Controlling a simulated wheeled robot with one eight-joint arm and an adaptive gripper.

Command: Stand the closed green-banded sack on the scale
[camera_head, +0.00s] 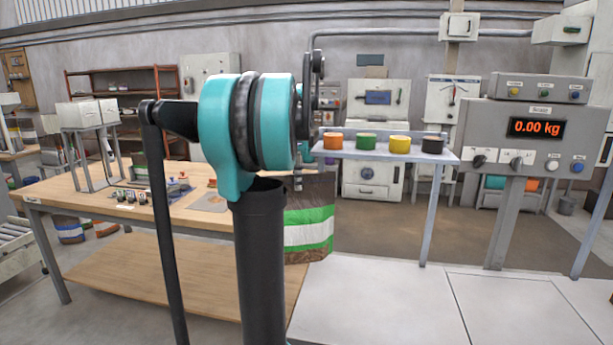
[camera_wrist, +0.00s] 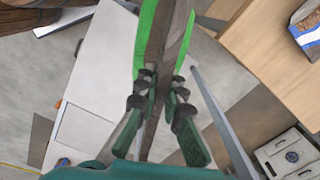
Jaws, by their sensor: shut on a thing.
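The green-banded sack (camera_head: 309,232) is brown with a green and white band. In the head view it hangs upright behind my arm, left of the white scale plate (camera_head: 375,300), and my arm hides its left part. In the wrist view my gripper (camera_wrist: 160,95) is shut on the narrow brown top of the sack (camera_wrist: 150,40), with green showing on both sides. The fingers are mostly hidden in the head view. I cannot tell whether the sack's bottom touches anything. The scale display (camera_head: 536,128) reads 0.00 kg.
A shelf (camera_head: 350,154) with orange, green, yellow and dark round pieces stands above the plate's far edge, on posts. A wooden bench (camera_head: 75,190) with tools is at left. A blue and white sack (camera_wrist: 307,35) shows at right in the wrist view. The white plate looks bare.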

